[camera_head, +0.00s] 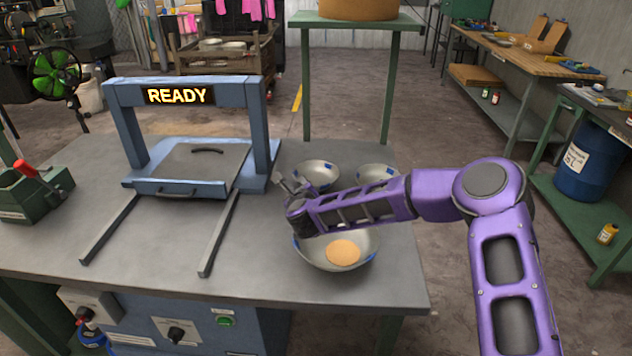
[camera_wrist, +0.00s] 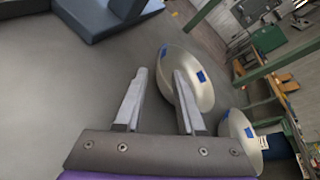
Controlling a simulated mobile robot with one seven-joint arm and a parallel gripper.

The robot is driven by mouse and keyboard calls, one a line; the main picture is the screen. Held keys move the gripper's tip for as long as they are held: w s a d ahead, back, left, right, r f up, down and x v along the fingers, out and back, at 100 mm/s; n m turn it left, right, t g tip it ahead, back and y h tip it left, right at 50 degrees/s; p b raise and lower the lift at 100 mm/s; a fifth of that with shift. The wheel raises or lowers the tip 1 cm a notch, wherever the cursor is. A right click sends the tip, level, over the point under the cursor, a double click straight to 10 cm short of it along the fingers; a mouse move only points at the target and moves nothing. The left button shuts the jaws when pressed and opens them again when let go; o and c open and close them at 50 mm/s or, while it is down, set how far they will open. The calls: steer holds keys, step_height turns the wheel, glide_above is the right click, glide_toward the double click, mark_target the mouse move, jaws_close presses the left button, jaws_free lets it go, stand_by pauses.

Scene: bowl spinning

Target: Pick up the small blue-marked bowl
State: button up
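A small pale metal bowl with blue rim marks (camera_head: 325,172) stands at the back of the grey table, and it also shows in the wrist view (camera_wrist: 202,92). A similar blue-marked bowl (camera_head: 377,172) stands to its right; it shows at the lower right of the wrist view (camera_wrist: 236,127). My gripper (camera_head: 284,181) is at the left edge of the first bowl, open and empty. In the wrist view my fingers (camera_wrist: 160,73) lie either side of that bowl's near rim, the right finger over its inside. I cannot tell whether they touch it.
A larger bowl (camera_head: 312,256) with an orange-tan disc (camera_head: 343,252) in it sits below my forearm. A blue press frame (camera_head: 122,140) with a "READY" sign and two rails stands left.

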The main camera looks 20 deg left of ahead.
mark_target(297, 179)
steer(key=shift+x, duration=2.75)
steer(key=shift+r, duration=0.1)
jaws_close()
